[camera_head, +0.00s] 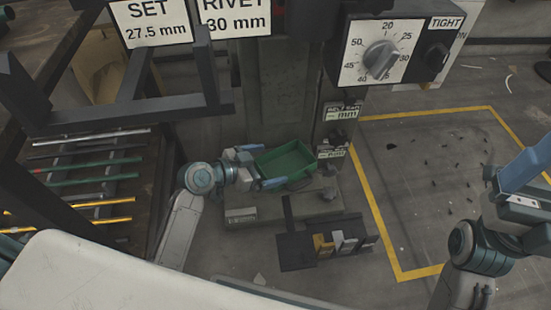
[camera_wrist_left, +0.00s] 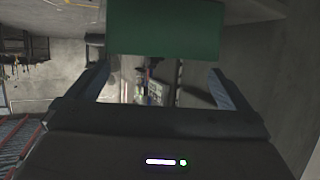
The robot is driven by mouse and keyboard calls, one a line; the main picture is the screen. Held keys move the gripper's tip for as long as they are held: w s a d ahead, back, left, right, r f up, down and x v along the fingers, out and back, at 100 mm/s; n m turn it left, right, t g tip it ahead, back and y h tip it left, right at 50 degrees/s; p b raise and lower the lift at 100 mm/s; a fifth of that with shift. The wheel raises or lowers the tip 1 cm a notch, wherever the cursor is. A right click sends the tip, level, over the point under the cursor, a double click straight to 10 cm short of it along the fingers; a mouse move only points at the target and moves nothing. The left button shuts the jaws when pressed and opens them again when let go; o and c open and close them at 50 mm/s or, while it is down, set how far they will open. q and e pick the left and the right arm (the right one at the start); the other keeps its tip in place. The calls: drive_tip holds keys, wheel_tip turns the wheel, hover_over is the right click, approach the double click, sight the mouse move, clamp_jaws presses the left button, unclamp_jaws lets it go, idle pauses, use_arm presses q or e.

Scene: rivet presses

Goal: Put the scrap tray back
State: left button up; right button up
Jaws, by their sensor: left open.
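The green scrap tray (camera_head: 287,160) sits on the base of the rivet press, against the foot of its column. In the left wrist view, the tray (camera_wrist_left: 165,30) fills the top middle as a flat green face. My left gripper (camera_head: 260,167) is at the tray's left side, with its blue fingers spread. In the left wrist view, the gripper (camera_wrist_left: 160,72) is open with a clear gap between the fingers, and the tray lies beyond the tips. Whether a finger touches it I cannot tell. My right gripper (camera_head: 522,172) is at the right edge, partly cut off.
A dark holder with yellow and grey blocks (camera_head: 323,243) stands in front of the press base (camera_head: 243,214). A rack of coloured rods (camera_head: 90,170) is at left. A yellow-outlined floor area (camera_head: 430,190) at right holds scattered dark bits. The dial box (camera_head: 385,50) overhangs above.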

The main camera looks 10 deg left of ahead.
use_arm(q)
drive_tip(key=shift+p+v, duration=0.3)
drive_tip(key=shift+v, duration=1.1)
